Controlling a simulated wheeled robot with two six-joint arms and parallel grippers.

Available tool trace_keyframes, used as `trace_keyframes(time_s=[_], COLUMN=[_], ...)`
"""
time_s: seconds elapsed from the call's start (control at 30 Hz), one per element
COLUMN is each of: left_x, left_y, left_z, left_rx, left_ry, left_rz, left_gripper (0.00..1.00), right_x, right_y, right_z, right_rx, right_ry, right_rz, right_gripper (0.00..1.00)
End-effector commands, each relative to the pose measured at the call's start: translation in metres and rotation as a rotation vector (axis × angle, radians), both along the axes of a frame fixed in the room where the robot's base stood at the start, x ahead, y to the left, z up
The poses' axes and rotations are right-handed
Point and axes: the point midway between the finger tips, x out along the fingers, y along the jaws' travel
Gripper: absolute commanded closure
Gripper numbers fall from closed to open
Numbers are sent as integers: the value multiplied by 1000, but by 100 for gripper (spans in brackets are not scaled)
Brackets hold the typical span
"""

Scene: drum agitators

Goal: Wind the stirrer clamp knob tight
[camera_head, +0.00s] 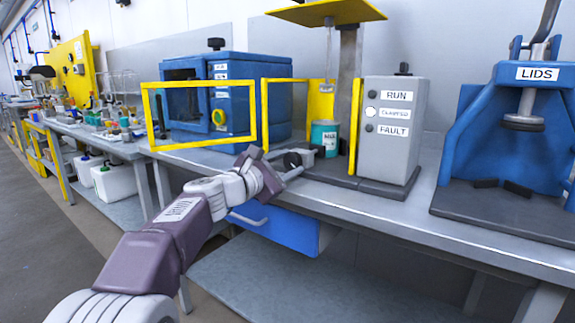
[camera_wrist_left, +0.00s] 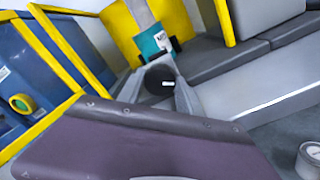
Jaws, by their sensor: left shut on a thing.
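The black clamp knob (camera_head: 293,160) is at the front of the stirrer stand, low and left of a teal can (camera_head: 325,132). My left gripper (camera_head: 296,168) reaches it from the front left and is shut on the knob. In the left wrist view the round dark knob (camera_wrist_left: 159,79) sits between the two grey fingers, with a small pale mark on its face. The teal can (camera_wrist_left: 152,42) stands behind it. The grey control box (camera_head: 391,160) has lamps by RUN, a middle label and FAULT; the middle lamp looks white and bright. My right gripper is not in view.
A yellow guard frame (camera_head: 203,144) stands open at the left, before a blue cabinet (camera_head: 258,85). A blue LIDS press (camera_head: 470,140) stands at the right. A blue drawer (camera_head: 280,228) hangs under the bench. The bench front (camera_head: 440,225) is clear.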

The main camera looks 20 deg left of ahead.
Motion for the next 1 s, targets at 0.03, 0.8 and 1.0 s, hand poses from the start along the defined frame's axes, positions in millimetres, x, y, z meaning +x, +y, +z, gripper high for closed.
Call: trace_keyframes(time_s=[0.03,0.8,1.0], left_x=[0,-77,-86], left_y=[0,29,31], left_z=[-1,1,-1], left_rx=[1,-1,0], left_ry=[2,1,2], left_rz=[-1,2,0], left_gripper=[99,36,36], right_x=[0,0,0], right_y=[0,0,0], right_z=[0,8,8], right_rx=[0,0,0], right_ry=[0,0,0], right_rz=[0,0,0], right_gripper=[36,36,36])
